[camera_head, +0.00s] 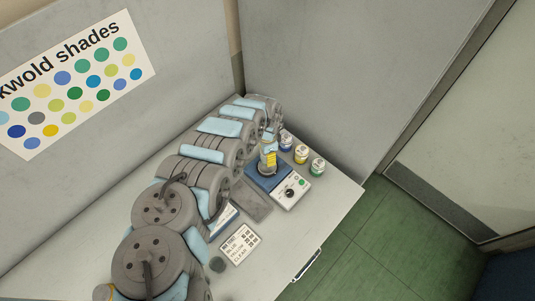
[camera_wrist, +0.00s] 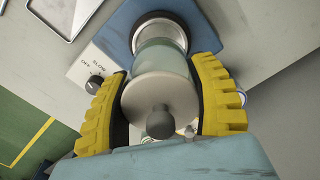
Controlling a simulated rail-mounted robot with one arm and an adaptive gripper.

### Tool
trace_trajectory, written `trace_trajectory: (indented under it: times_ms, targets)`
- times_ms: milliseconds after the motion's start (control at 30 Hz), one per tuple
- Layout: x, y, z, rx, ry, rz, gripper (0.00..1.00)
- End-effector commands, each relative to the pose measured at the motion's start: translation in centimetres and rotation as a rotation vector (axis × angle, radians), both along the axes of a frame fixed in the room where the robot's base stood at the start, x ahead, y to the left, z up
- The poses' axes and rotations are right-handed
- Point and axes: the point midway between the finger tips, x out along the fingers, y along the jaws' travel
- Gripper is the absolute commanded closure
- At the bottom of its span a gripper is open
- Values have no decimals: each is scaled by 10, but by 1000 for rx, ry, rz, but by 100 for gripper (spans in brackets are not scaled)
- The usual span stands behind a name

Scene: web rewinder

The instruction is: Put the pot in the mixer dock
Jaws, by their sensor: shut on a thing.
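The pot (camera_wrist: 163,58) has a pale, clear-looking body and a beige lid with a grey knob. In the wrist view my gripper (camera_wrist: 163,100) has its yellow ribbed fingers closed on either side of it. The pot's far end overlaps the metal ring of the mixer dock (camera_wrist: 160,19); I cannot tell whether it is seated or just above. The blue mixer base (camera_wrist: 118,38) has a white front with a dial. In the head view my gripper (camera_head: 269,158) is over the back of the mixer (camera_head: 283,186), and the pot is mostly hidden there.
Capped jars with blue (camera_head: 286,141), yellow (camera_head: 301,154) and green (camera_head: 317,167) bands stand behind and right of the mixer. A grey tray (camera_head: 254,202) lies left of it. A printed card (camera_head: 240,244) and a dark round piece (camera_head: 217,264) lie nearer. The bench's right end is clear.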

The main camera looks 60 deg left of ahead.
Motion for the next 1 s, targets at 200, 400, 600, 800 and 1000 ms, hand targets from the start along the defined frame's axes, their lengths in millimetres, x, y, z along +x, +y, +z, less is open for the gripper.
trace_trajectory:
  times_ms: [200, 400, 600, 800, 1000]
  targets:
    - [1, 0, -25, 0, -3, 2, 77]
    - [1, 0, -41, 0, -2, 0, 77]
    - [0, 0, -51, 0, -1, 2, 77]
    - [0, 0, -51, 0, -1, 2, 77]
    - [0, 0, -51, 0, -1, 1, 77]
